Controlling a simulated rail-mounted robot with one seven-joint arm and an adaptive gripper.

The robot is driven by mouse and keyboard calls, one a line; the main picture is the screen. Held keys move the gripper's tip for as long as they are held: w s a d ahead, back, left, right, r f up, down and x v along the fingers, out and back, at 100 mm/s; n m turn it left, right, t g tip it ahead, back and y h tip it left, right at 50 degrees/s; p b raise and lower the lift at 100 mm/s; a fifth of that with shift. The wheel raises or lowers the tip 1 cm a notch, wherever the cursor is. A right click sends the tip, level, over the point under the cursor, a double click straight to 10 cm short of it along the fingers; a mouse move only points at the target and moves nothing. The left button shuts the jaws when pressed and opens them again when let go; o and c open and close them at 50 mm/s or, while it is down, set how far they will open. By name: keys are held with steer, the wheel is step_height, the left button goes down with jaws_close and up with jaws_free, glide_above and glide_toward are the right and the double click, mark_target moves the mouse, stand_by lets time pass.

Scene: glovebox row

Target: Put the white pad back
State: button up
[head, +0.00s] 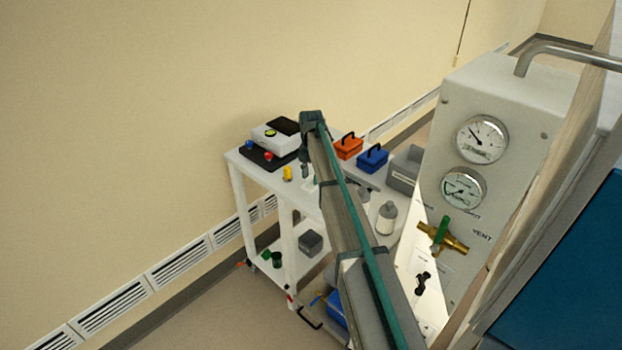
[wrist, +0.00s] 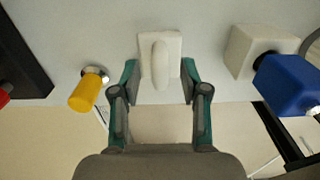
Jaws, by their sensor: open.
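The white pad (wrist: 174,48) is a flat white square plate with a rounded upright handle (wrist: 160,62). In the wrist view it lies on the pale top of a cart (wrist: 205,30), near that top's edge. My gripper (wrist: 160,76) is open, with one finger on each side of the pad's handle. I see gaps between the fingers and the handle, and cannot tell the height difference. In the head view my gripper (head: 307,160) is over the white cart (head: 290,222), and my arm hides part of the cart top.
A yellow cylinder (wrist: 86,92) stands left of the pad. A white block (wrist: 252,50) and a blue block-shaped part (wrist: 288,84) are at right. An orange box (head: 348,147) and a blue box (head: 372,158) sit further back. A gauge panel (head: 500,110) rises at right.

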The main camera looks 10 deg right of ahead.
mark_target(311, 176)
step_height(311, 176, up, 11)
steer(key=b, duration=0.2)
steer(key=shift+b, duration=0.4)
